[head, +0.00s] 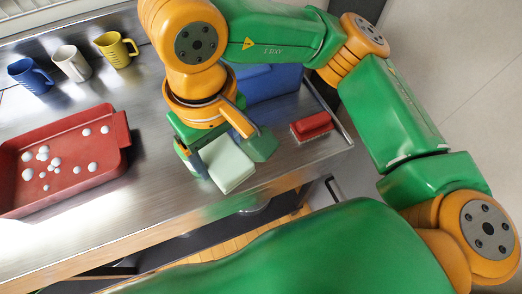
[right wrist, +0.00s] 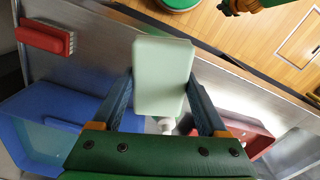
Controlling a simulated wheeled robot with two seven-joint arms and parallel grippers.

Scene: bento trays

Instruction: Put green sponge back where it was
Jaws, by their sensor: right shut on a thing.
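The green sponge, a pale green block (head: 228,164), is held in my right gripper (head: 222,152), over the front part of the metal counter in the head view. In the right wrist view the sponge (right wrist: 162,78) sits between the two fingers of my right gripper (right wrist: 160,95), which are shut on its sides. It appears lifted off the counter, though the gap below it is hard to judge.
A red tray (head: 122,128) with several white balls stands at the left. Blue (head: 30,76), white (head: 71,63) and yellow (head: 116,49) cups line the back. A blue bin (head: 268,84) is partly behind my arm. A red brush (head: 312,125) lies near the counter's right end.

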